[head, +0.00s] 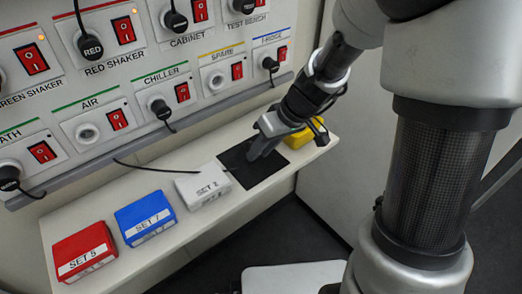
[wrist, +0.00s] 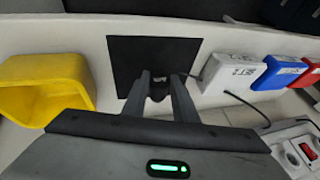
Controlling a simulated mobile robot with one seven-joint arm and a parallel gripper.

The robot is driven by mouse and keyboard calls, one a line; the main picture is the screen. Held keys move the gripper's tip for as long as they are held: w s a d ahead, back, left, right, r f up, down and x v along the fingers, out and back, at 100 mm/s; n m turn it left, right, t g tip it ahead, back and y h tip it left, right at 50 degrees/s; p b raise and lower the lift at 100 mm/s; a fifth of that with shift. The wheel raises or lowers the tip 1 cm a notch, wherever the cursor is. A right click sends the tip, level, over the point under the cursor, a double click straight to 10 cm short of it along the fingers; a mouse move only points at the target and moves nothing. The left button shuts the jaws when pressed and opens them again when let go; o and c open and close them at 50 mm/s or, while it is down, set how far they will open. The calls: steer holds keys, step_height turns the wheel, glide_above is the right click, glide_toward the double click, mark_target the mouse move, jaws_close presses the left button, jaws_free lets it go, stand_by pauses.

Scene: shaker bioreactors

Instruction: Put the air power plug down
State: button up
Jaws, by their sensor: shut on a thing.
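My gripper (head: 262,148) is over the black square mat (head: 268,176) on the shelf, with its fingers pointing down. In the wrist view my gripper (wrist: 160,88) is shut on a small dark plug (wrist: 158,94), the air power plug, in front of the mat (wrist: 130,50). Little of the plug shows between the fingers, and I cannot tell whether it touches the mat. In the head view the fingers hide it. The AIR socket (head: 87,132) on the panel is empty, with its red switch (head: 117,119) beside it.
On the shelf (head: 160,250) stand a red box (head: 84,252), a blue box (head: 146,216) and a white SET 2 box (head: 202,186), left of the mat. A yellow holder (head: 304,134) stands to its right. A black cable (head: 140,167) runs toward the white box.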

steer(key=shift+f+b, duration=0.35)
steer(key=shift+b, duration=0.1)
steer(key=shift+f+b, duration=0.3)
steer(key=shift+b, duration=0.15)
steer(key=o, duration=1.1)
steer(key=shift+c, duration=0.2)
steer(key=shift+r, duration=0.1)
